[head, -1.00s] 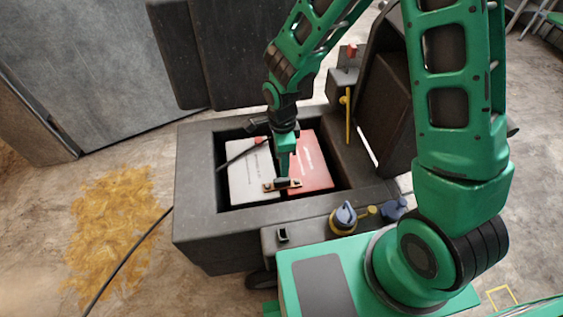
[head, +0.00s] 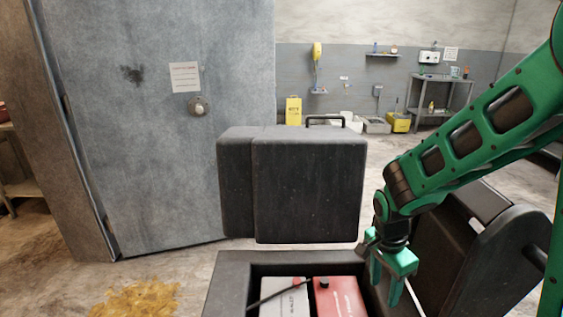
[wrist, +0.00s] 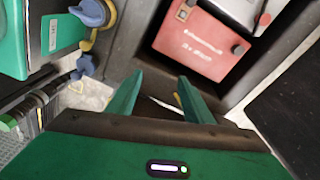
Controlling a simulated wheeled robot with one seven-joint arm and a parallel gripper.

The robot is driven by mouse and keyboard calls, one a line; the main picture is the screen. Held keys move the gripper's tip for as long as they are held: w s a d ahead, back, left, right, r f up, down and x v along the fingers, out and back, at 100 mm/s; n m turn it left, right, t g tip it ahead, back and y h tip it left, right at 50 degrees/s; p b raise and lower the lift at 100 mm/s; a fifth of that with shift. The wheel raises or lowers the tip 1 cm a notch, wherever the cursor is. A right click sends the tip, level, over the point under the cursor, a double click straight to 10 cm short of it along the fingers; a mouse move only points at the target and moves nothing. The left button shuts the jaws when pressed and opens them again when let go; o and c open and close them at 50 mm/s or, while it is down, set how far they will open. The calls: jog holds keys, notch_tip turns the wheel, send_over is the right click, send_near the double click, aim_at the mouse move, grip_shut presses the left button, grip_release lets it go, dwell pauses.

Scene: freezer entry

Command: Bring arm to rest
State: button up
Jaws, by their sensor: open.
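My gripper (head: 388,290) is open and empty in the head view, above the right edge of the dark battery bin. In the wrist view its two green fingers (wrist: 163,95) stand apart with nothing between them. A red battery box (head: 340,297) sits in the bin; it also shows in the wrist view (wrist: 200,45). A grey-white box (head: 284,300) with a black cable lies left of it. My green arm reaches in from the right side of the head view.
A dark padded seat back (head: 308,190) stands behind the bin (head: 235,270). A dark hinged lid (head: 455,250) is right of my gripper. A grey door (head: 160,110) stands at left, with a yellow-brown spill (head: 135,300) on the floor. Blue-capped knobs (wrist: 90,12) show in the wrist view.

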jog(key=s+d+r+n, duration=0.3)
jog(key=s+d+r, duration=0.5)
jog(key=d, duration=0.3)
jog(key=s+d+r+n, duration=0.2)
jog(key=s, duration=0.4)
jog(key=s+d+r+n+y, duration=0.1)
jog(key=s+d+r+n, duration=0.1)
jog(key=s, duration=0.4)
jog(key=shift+s+r+n+y, duration=0.2)
jog(key=shift+r+n+y, duration=0.15)
jog(key=shift+r, duration=0.45)
jog(key=shift+d, duration=0.1)
jog(key=shift+w+f, duration=0.25)
jog(key=shift+w, duration=0.4)
